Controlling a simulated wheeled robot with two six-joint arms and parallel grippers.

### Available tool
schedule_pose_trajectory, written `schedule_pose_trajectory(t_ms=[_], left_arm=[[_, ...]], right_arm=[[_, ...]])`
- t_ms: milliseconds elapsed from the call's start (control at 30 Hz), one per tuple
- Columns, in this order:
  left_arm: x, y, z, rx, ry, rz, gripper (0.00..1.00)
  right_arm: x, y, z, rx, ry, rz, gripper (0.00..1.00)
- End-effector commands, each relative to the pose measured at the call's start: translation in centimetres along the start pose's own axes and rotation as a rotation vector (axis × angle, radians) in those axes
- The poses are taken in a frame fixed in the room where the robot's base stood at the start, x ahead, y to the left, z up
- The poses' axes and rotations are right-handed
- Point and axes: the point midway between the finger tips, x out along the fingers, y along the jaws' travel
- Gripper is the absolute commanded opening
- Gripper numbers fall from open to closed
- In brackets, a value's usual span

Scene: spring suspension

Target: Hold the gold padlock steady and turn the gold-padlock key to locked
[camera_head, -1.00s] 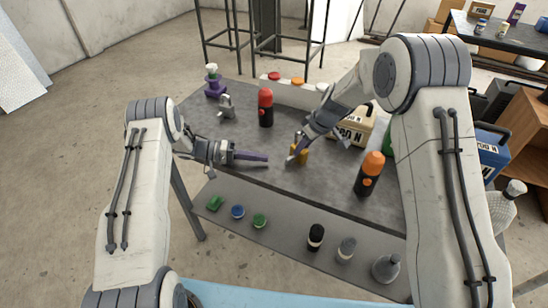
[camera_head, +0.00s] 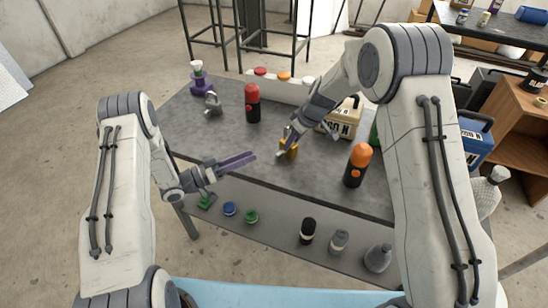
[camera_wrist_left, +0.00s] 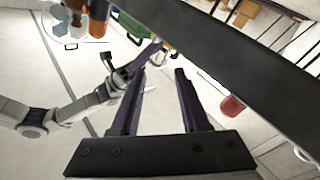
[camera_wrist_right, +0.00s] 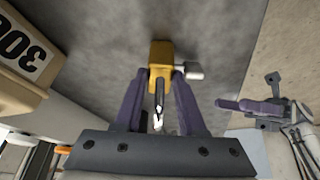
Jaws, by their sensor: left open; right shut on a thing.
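The gold padlock (camera_head: 290,152) stands on the grey table, left of a cream box. My right gripper (camera_head: 288,140) is shut on it from above. The right wrist view shows the padlock's yellow body (camera_wrist_right: 160,53) between the fingertips, with a dark and silver part between the fingers. A silver stub, seemingly the key (camera_wrist_right: 190,70), sticks out from the padlock's side; it also shows as a pale bit in the head view (camera_head: 280,154). Its turn angle is unclear. My left gripper (camera_head: 252,157) is open and empty, left of the padlock and apart from it.
A red-topped bottle (camera_head: 252,104) and a silver padlock (camera_head: 212,103) stand further back left. An orange-topped bottle (camera_head: 357,165) is right of the gold padlock, near the cream box (camera_head: 342,118). Several small items line the lower front shelf (camera_head: 275,228).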

Motion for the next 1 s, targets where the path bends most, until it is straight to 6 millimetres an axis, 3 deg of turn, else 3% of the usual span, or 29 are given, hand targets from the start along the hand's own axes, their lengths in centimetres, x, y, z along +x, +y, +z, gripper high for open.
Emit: schedule_pose_trajectory(t_ms=[400,667,833,1000], left_arm=[[-1.8,3.7,3.5,0.532,0.010,-0.293,0.45],[-2.5,4.6,4.4,0.694,-0.051,-0.374,0.45],[-1.2,4.2,4.4,0.712,-0.057,-0.375,0.45],[1.9,3.1,4.1,0.713,-0.056,-0.372,0.45]], right_arm=[[0.1,0.0,0.1,0.001,-0.003,-0.002,0.00],[0.1,0.0,0.1,0.001,-0.003,-0.002,0.00],[0.1,-0.1,0.1,0.001,-0.003,-0.002,0.00],[0.1,0.0,0.1,0.001,-0.003,-0.002,0.00]])
